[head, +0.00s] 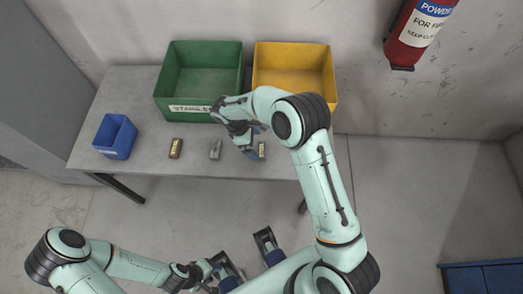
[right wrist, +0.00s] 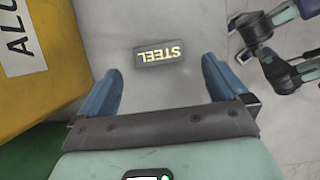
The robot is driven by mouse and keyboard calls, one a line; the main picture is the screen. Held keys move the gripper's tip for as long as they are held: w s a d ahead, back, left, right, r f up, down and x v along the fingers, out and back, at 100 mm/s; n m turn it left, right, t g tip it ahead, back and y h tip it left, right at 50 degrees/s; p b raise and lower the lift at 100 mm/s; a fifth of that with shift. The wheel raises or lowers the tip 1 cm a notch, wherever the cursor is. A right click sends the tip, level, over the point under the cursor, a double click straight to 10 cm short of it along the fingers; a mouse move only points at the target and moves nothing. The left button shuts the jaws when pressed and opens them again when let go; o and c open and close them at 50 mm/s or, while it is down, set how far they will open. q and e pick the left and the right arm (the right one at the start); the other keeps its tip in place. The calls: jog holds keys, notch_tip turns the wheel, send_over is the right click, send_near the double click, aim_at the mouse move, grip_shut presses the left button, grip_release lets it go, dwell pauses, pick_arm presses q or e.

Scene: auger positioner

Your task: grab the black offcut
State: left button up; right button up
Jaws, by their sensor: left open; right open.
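The black offcut (right wrist: 160,52) is a small dark block with yellow lettering that reads STEEL. It lies flat on the grey table, and in the head view its labelled face (head: 262,150) shows beside my right gripper. My right gripper (right wrist: 160,85) is open and empty. In the right wrist view its two blue fingers stand apart, with the block ahead of the gap and not touching them. In the head view my right arm partly hides this spot. My left gripper (head: 246,256) is open and empty, in front of the table near the bottom.
A green bin (head: 160,91) and a yellow bin (head: 293,50) stand at the table's back. A small blue bin (head: 115,136) is at the left. A brownish labelled block (head: 175,148) and a grey piece (head: 215,149) lie on the table (head: 145,180), with clear surface between them.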

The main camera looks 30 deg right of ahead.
aim_at(262, 150)
jog(key=x, duration=0.4)
jog(key=shift+s+d+f, duration=0.1)
jog(key=shift+d+f, duration=0.15)
jog(key=shift+f, duration=0.1)
jog(key=c, duration=1.3)
jog(key=shift+r, duration=0.1)
notch_tip(262, 150, up, 20)
jog(key=shift+p, duration=1)
